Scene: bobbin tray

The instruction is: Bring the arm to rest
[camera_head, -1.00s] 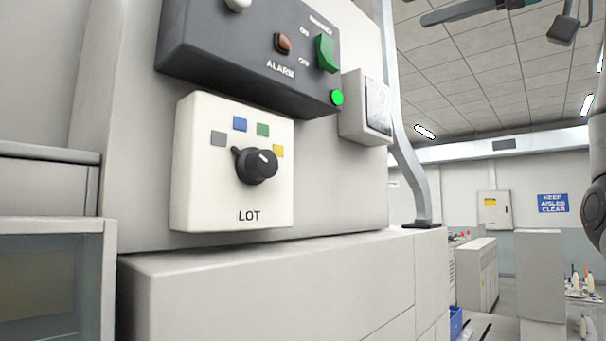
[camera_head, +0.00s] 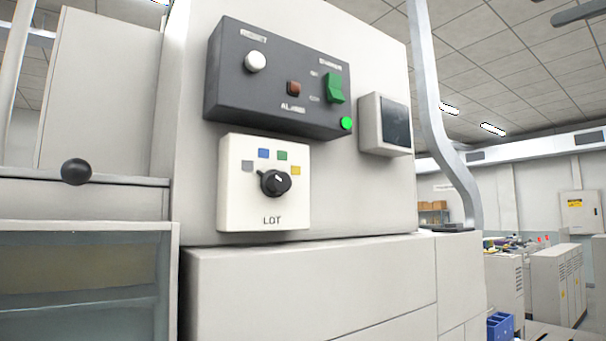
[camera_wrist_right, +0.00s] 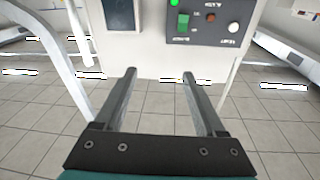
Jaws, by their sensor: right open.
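My right gripper (camera_wrist_right: 160,85) shows in the right wrist view. Its two dark fingers are parallel and wide apart, with nothing between them. Beyond the fingertips is the pale machine front with the dark control panel (camera_wrist_right: 212,20). The panel appears upside down there, and the fingers look apart from it. Neither gripper shows in the head view. The dark control panel (camera_head: 275,85) there has a white button, a red alarm lamp, a green switch and a lit green lamp. Below it is the white LOT box (camera_head: 240,205) with a black knob.
A small grey box with a dark face (camera_head: 384,125) sits right of the panel. A bent grey pipe (camera_head: 433,110) runs beside the machine. A black ball knob (camera_head: 76,171) and a glass-fronted cabinet (camera_head: 85,280) are at left. Grey cabinets (camera_head: 560,285) stand at the back right.

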